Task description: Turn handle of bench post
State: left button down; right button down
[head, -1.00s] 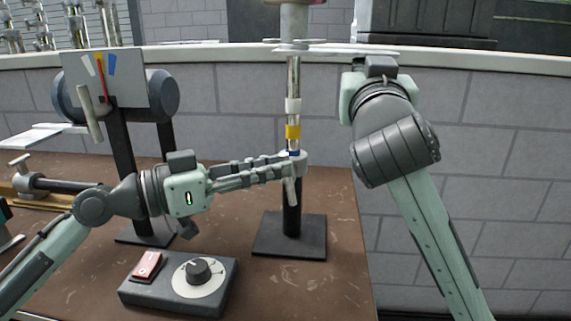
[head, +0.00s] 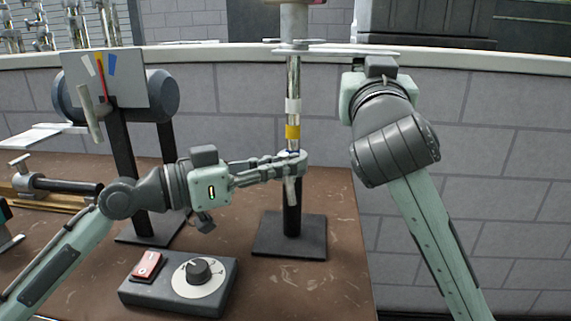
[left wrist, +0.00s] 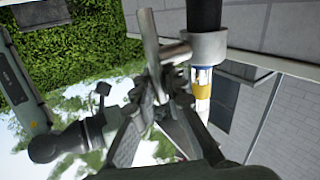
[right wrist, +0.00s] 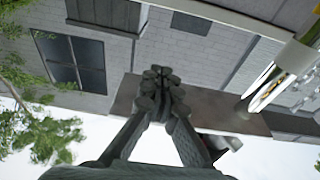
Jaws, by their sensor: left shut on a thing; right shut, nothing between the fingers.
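The bench post (head: 293,222) stands upright on a square black base on the brown bench in the head view. Its grey collar carries a metal handle (head: 291,190) that hangs down in front. The collar shows in the left wrist view (left wrist: 208,48), with the handle (left wrist: 151,40) beside it. My left gripper (head: 298,168) reaches in from the left at collar height. Its fingers (left wrist: 165,88) are shut on the handle and partly cover it and the collar. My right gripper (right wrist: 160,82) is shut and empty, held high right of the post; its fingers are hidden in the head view.
A chrome tube (head: 293,82) with white and yellow bands rises above the post. A control box (head: 178,284) with a red switch and dial sits at the front. A drum with a gauge plate (head: 125,80) stands left on black legs. A grey block wall (head: 470,150) closes the back.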

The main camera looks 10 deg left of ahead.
pick_arm(q)
jog(key=shift+d+m+y, duration=0.1)
jog(key=shift+m+y, duration=0.2)
jog(key=shift+y, duration=0.2)
pick_arm(e)
jog(key=shift+r, duration=0.2)
pick_arm(q)
jog(key=c, duration=1.8)
grip_release()
jog(key=shift+c, duration=0.2)
jog(key=v, duration=1.2)
jog(key=shift+w+r, duration=0.1)
jog(key=shift+w, duration=0.1)
pick_arm(e)
jog(key=shift+f, duration=0.1)
jog(key=shift+f, duration=2.05)
